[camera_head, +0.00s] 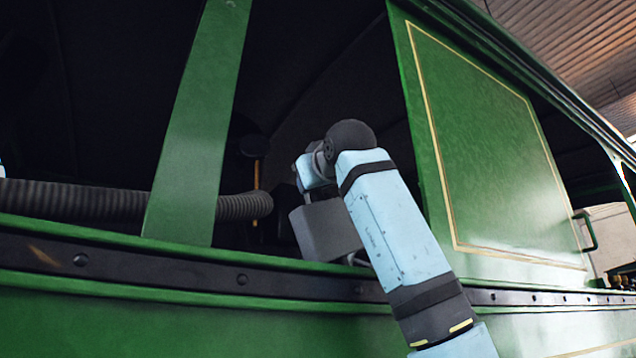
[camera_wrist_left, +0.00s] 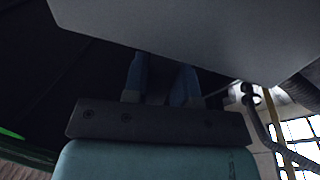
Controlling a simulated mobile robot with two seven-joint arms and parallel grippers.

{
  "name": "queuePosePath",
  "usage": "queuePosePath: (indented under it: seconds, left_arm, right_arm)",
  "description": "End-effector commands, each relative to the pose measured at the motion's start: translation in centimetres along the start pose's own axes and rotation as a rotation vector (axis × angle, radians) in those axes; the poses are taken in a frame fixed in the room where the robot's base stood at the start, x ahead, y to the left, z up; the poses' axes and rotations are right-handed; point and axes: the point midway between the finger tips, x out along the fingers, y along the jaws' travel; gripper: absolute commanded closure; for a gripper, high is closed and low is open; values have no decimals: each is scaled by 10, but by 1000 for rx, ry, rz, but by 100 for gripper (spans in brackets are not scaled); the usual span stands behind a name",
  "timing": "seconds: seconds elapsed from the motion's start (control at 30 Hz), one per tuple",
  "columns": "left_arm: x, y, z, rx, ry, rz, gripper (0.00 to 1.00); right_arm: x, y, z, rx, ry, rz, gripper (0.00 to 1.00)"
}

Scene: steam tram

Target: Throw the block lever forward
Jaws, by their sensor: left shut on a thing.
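My pale blue arm (camera_head: 385,215) comes in from the lower right and reaches through the opening in the green cab side. A grey box (camera_head: 325,228) shows beside its wrist and hides what is behind. In the left wrist view, the two bluish fingers of my left gripper (camera_wrist_left: 161,72) stand up from a dark screwed bar. Their tips end at a large grey surface (camera_wrist_left: 205,35). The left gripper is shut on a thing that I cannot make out. I cannot pick out the block lever in either view. My right gripper is not in view.
A green post (camera_head: 195,130) and the cab sill (camera_head: 215,275) frame the opening. A dark ribbed hose (camera_head: 100,201) runs across inside. A green panel (camera_head: 490,150) with a handle closes the right side. A yellow pole (camera_wrist_left: 272,128) and bright windows (camera_wrist_left: 300,135) show at the right.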

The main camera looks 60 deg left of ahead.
Motion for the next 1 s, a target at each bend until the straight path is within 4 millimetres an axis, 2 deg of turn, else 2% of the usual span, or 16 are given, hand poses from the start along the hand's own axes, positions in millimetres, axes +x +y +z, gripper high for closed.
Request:
queuePosePath:
  seconds: [0.3, 0.33, 0.4, 0.43, 0.77, 0.87, 1.0]
  left_arm:
    - [0, -3, 2, -10, -4, -4, 100]
    - [0, -3, 2, -10, -4, -4, 70]
    - [0, -3, 2, -10, -4, -3, 54]
    - [0, -3, 2, -9, -4, -3, 49]
    - [-4, -2, 2, -7, -2, -1, 49]
    - [-14, -2, 3, -7, -2, 1, 49]
    - [-42, -3, 3, -8, -1, 2, 49]
  right_arm:
    - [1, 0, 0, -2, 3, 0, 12]
    - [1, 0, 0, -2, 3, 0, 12]
    - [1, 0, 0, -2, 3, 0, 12]
    - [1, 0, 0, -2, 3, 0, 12]
    - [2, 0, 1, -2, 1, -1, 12]
    - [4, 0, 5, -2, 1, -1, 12]
    - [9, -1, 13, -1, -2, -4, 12]
